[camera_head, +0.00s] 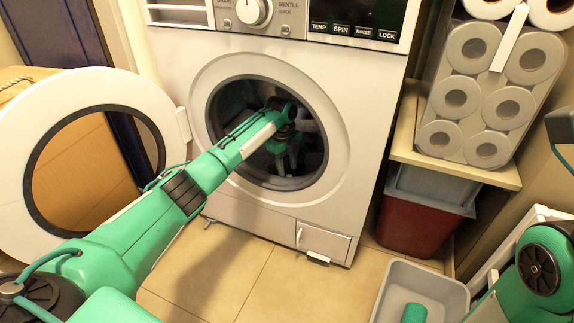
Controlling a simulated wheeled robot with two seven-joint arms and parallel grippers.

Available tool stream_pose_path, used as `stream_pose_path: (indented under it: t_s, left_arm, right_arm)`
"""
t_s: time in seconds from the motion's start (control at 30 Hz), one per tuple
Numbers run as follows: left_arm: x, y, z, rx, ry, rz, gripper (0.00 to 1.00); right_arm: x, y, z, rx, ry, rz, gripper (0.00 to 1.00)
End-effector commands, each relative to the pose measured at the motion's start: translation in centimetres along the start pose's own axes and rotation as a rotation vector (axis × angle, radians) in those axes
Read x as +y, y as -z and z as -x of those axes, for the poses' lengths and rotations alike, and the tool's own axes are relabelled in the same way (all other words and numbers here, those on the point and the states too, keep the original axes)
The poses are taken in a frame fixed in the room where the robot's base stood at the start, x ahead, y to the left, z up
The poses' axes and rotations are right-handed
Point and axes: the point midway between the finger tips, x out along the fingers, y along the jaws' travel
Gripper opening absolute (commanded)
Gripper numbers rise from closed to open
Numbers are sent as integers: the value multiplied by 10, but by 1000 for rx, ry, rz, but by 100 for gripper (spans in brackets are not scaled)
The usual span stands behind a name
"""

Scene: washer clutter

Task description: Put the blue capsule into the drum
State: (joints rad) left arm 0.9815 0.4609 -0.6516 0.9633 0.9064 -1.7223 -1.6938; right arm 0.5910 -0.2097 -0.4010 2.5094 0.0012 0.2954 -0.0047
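The front-loading washer (175,60) stands ahead with its round door (22,180) swung open to the left. My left arm reaches through the opening of the dark drum (312,160). My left gripper (287,163) points down inside the drum, with its fingers in shadow. I cannot tell whether it is open or shut, or whether anything is between the fingers. I see no blue capsule in this view. Part of my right arm shows at the lower right edge, but its gripper is out of view.
A grey bin (392,283) at the lower right holds a green cylinder (414,313). A wooden shelf (475,172) with toilet rolls (456,103) stands right of the washer, above a red and grey container (412,225). The tiled floor (262,285) before the washer is clear.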

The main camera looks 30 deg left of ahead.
Motion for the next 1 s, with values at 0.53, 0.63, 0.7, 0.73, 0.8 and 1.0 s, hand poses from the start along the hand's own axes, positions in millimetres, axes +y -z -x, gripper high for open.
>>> stream_pose_path:
  t_s: [0.53, 0.63, 0.7, 0.73, 0.8, 1.0]
  left_arm:
    - [0, 2, 46, -1, 2, 1, 39]
    - [0, 2, 62, 0, 1, 1, 39]
    - [0, 2, 72, 0, 0, 1, 39]
    - [0, 2, 76, 0, 0, 1, 39]
    - [0, 2, 82, 0, -1, 1, 39]
    - [0, 1, 88, 1, -1, 1, 39]
  right_arm:
    - [0, -1, -19, 18, -1, -7, 36]
    - [1, -4, -28, 19, 2, -9, 36]
    - [3, -7, -30, 9, 2, -7, 36]
    - [4, -9, -30, 2, 2, -6, 36]
    - [6, -12, -28, -9, 7, -2, 36]
    - [8, -14, -25, -21, 9, 6, 36]
